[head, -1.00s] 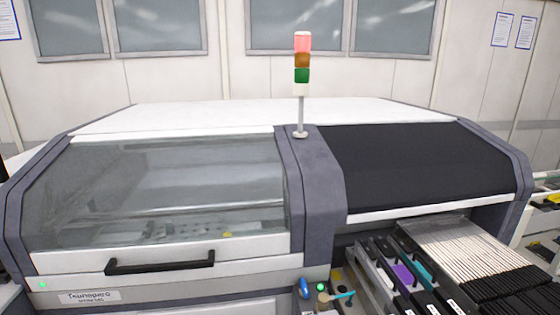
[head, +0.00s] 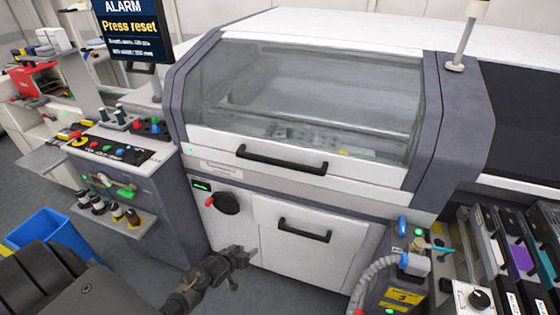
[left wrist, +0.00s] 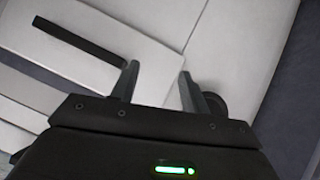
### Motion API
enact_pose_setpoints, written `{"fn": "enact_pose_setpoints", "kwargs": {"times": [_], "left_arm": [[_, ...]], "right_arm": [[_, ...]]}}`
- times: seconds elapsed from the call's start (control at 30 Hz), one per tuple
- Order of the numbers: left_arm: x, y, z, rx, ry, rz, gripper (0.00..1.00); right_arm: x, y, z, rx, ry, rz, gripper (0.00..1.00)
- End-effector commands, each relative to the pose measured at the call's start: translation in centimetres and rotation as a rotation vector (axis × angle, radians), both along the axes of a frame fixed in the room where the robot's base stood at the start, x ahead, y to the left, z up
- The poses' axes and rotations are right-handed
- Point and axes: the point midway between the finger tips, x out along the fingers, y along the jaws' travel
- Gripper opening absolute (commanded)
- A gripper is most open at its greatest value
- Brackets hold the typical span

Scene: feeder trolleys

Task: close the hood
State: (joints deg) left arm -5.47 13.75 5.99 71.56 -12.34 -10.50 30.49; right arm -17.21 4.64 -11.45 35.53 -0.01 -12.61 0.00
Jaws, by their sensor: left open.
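The hood (head: 300,95) is the clear-windowed cover of the white and grey machine. A black bar handle (head: 283,160) runs along its white lower edge. The hood lies down, with that edge along the front panel; I cannot tell whether a small gap is left. My left gripper (head: 240,258) is in front of the lower door, below and apart from the hood handle. In the left wrist view its fingers (left wrist: 160,88) are apart with nothing between them. A black bar (left wrist: 80,40) on a white panel shows there. My right gripper is not in view.
A control console (head: 125,150) and an alarm screen (head: 132,28) reading "Press reset" stand left. A lower door (head: 290,250) with its own handle is under the hood. A blue bin (head: 45,235) is at left. A hose and feeders (head: 500,255) crowd the right.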

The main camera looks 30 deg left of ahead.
Motion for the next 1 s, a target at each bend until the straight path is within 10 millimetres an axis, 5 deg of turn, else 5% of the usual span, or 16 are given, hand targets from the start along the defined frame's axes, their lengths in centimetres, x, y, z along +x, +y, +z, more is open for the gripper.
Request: {"fn": "enact_pose_setpoints", "kwargs": {"times": [0.03, 0.13, 0.2, 0.3, 0.4, 0.6, 0.83, 1.0], "left_arm": [[3.4, 1.0, 5.9, -0.09, -0.121, 0.042, 0.45], [7.5, 1.7, 17.0, -0.344, -0.323, 0.102, 0.45], [8.4, 1.4, 23.1, -0.53, -0.415, 0.114, 0.45], [8.4, 0.4, 28.8, -0.775, -0.47, 0.116, 0.45], [8.0, -1.0, 31.3, -0.982, -0.459, 0.123, 0.45], [7.9, -1.7, 31.5, -1.208, -0.4, 0.181, 0.45], [8.2, -1.7, 31.5, -1.243, -0.392, 0.195, 0.45], [10.2, -2.1, 31.6, -1.244, -0.393, 0.195, 0.45]], "right_arm": [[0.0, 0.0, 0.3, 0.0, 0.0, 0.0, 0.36], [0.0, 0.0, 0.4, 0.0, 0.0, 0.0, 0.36], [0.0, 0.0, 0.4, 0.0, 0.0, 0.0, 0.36], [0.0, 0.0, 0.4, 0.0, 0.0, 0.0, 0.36], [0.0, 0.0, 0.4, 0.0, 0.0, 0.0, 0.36], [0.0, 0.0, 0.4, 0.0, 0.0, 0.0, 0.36], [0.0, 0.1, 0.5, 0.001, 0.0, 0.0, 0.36], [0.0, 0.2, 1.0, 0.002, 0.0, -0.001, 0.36]]}}
